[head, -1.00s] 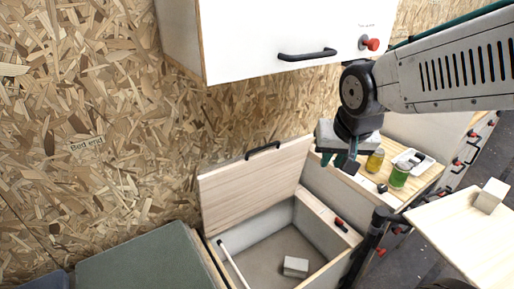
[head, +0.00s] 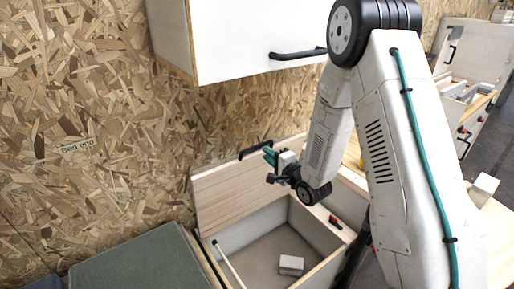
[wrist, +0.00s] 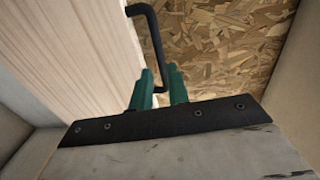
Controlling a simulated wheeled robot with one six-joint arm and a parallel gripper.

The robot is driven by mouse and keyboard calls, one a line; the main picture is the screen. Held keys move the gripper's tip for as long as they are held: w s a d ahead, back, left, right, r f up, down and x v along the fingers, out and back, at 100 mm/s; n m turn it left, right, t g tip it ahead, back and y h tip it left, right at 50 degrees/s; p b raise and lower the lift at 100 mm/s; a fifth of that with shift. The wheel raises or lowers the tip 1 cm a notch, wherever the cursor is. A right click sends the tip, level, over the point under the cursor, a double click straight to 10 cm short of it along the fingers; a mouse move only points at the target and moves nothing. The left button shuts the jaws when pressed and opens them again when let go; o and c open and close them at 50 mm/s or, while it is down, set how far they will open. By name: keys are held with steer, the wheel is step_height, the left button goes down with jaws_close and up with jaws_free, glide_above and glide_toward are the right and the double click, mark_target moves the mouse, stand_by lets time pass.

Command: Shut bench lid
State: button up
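The bench lid (head: 240,190) is a pale wooden panel, standing raised and leaning toward the chipboard wall above the open bench box (head: 262,250). Its black bar handle (head: 256,150) is on the top edge. My gripper (head: 270,167) is in front of the lid near the handle's right end. In the wrist view, the green fingers (wrist: 161,88) are apart, and the lower end of the handle (wrist: 158,45) shows between and beyond their tips. I cannot tell whether they touch it. The lid (wrist: 70,55) fills the left of that view.
A small pale block (head: 291,265) lies inside the box. A red-and-black item (head: 335,222) is on the box's right ledge. A white overhead cabinet (head: 250,40) hangs above. A green cushion (head: 145,262) lies at left. My arm covers much of the counter.

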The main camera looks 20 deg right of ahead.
mark_target(257, 147)
steer(key=x, duration=0.7)
steer(key=shift+w+a+f, duration=0.1)
steer(key=shift+w+a, duration=0.1)
steer(key=shift+w, duration=0.1)
jaws_close()
